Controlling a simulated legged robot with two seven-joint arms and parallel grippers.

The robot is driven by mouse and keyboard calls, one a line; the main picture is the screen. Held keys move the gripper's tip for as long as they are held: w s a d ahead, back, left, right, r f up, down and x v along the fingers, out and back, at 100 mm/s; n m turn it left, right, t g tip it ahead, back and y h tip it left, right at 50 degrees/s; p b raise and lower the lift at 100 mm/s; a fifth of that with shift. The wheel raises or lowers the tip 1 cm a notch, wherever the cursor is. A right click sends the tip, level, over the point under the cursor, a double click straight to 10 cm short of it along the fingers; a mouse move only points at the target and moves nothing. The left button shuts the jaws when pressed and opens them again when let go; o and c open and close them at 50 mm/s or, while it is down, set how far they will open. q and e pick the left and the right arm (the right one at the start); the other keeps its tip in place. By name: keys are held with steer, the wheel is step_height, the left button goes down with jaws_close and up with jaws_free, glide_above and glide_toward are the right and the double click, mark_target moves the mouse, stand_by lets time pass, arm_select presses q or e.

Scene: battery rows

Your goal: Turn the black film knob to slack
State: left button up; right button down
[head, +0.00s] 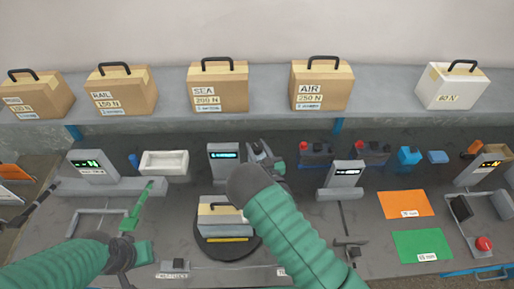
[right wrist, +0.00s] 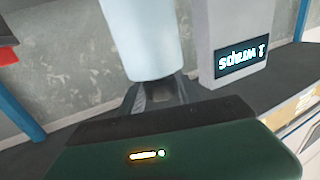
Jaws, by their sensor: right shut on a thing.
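My right gripper (head: 264,160) is at the grey post with a cyan display (head: 224,160), just to its right. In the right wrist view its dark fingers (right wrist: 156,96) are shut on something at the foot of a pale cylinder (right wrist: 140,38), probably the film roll. The black film knob cannot be made out; the fingers and my wrist hide that spot. The lit display (right wrist: 243,60) stands right of the cylinder in that view.
Several handled cases line the back shelf (head: 170,106). A white tray (head: 164,163) is at left; orange (head: 405,204) and green (head: 421,245) sheets and a red button (head: 484,243) are at right.

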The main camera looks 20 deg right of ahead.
steer(key=shift+n+y, duration=0.3)
steer(key=shift+y, duration=0.1)
steer(key=n+g+y+b, duration=0.1)
steer(key=n+y, duration=0.1)
steer(key=y, duration=0.1)
steer(key=n+g+y+b, duration=0.1)
steer(key=n+y, duration=0.1)
steer(key=y, duration=0.1)
steer(key=shift+d+f, duration=0.1)
steer(key=n+g+y+b, duration=0.2)
steer(key=n+g+y, duration=0.1)
steer(key=y, duration=0.1)
steer(key=shift+n+y+b, duration=0.3)
steer(key=shift+y, duration=0.1)
steer(key=shift+n+g+y+b, duration=0.35)
steer(key=shift+n+g+y, duration=0.15)
steer(key=shift+g, duration=0.1)
steer(key=shift+r, duration=0.2)
steer(key=c, duration=0.9)
jaws_free()
steer(key=shift+o, duration=0.2)
steer(key=shift+f, duration=0.1)
